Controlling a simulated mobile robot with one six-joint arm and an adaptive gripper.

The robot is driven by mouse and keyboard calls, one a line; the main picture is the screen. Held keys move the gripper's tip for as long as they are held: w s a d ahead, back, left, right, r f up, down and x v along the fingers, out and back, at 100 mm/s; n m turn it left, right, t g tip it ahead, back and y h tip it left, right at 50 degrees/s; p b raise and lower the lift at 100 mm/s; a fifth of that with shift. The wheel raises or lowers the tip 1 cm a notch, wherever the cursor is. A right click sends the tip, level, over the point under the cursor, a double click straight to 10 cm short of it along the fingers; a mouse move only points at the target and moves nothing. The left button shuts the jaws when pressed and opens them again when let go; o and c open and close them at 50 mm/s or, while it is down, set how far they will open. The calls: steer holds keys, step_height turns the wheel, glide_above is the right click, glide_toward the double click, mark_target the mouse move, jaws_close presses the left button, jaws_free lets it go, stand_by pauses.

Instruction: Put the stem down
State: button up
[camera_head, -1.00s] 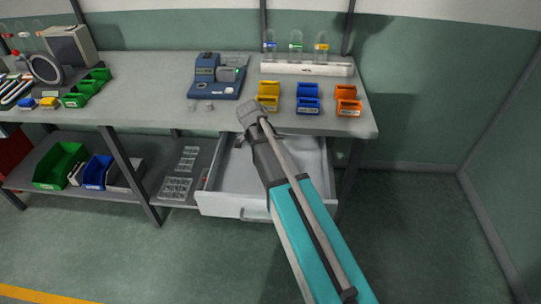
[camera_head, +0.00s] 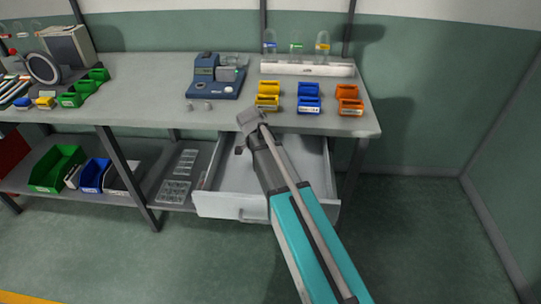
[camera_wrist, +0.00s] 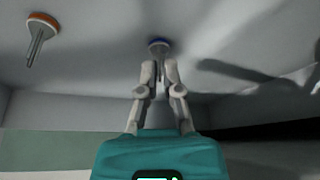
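A second stem with an orange head (camera_wrist: 43,19) and a metal rod rests on the pale surface at upper left, apart from my gripper. In the head view my arm reaches over the open drawer (camera_head: 232,207) under the bench. The arm hides my fingertips and the held stem there. Whether the blue-headed stem touches the surface is unclear.
On the bench (camera_head: 140,90) stand a blue device (camera_head: 206,75), yellow bins (camera_head: 267,103), blue bins (camera_head: 308,106), orange bins (camera_head: 349,107) and a white rack (camera_head: 307,69) with glass vessels. The drawer's visible floor looks mostly clear. Its walls surround the work area.

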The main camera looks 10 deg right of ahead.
steer(key=o, duration=0.5)
steer(key=shift+p+v, duration=5.7)
steer(key=shift+v, duration=0.4)
steer(key=shift+s+d+f+n+g+y, duration=0.2)
steer(key=shift+s+d+n+y, duration=0.45)
steer(key=shift+s+n, duration=2.25)
steer(key=shift+s+d+f+n+y, duration=0.35)
steer(key=shift+s+n+y, duration=0.45)
steer(key=shift+s+n, duration=2.05)
steer(key=shift+s+d+f+n+g+y, duration=0.15)
steer(key=shift+s+d+n+y, duration=0.55)
steer(key=shift+s+n, duration=2.15)
